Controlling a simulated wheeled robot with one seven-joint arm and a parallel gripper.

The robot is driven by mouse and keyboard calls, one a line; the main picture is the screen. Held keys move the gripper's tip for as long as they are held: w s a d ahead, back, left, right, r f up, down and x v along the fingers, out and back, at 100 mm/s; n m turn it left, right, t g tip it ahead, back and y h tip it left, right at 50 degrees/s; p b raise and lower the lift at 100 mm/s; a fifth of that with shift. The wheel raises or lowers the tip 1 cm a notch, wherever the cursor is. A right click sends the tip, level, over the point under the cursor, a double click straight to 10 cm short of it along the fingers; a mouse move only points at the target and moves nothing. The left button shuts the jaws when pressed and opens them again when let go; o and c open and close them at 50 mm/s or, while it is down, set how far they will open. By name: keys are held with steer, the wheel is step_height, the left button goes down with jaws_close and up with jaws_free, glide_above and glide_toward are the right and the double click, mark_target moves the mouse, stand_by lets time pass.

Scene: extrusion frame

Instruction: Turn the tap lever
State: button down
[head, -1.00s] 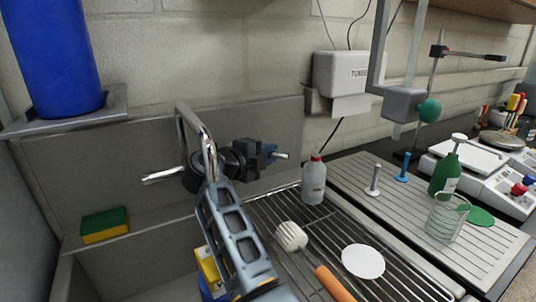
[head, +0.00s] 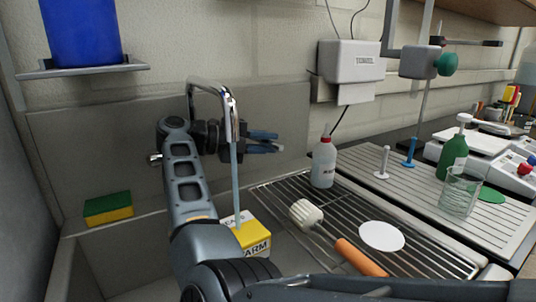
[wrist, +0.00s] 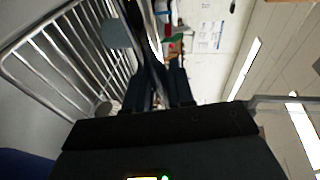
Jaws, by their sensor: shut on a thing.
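The chrome tap (head: 212,92) rises at the back of the sink, its spout bent over and down. A thin bluish stream of water (head: 236,185) falls from the spout toward a yellow and white box (head: 253,240) in the sink. My gripper (head: 265,142) is behind the spout, its fingers pointing right. It is shut on what appears to be the tap lever, mostly hidden by the fingers; a small pale tip (head: 283,149) shows beyond them. In the wrist view the dark fingers (wrist: 158,92) are close together around a thin bar.
A green and yellow sponge (head: 108,209) lies on the left ledge. A blue container (head: 80,30) stands on the shelf upper left.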

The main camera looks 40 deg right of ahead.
steer(key=shift+a+f+m+g+b, duration=0.1)
steer(key=shift+a+m+g+b, duration=0.3)
steer(key=shift+g+b, duration=0.1)
steer(key=c, duration=1.1)
jaws_free()
steer(key=shift+o, duration=0.2)
steer(key=shift+d+p, duration=0.1)
steer(key=shift+p, duration=0.3)
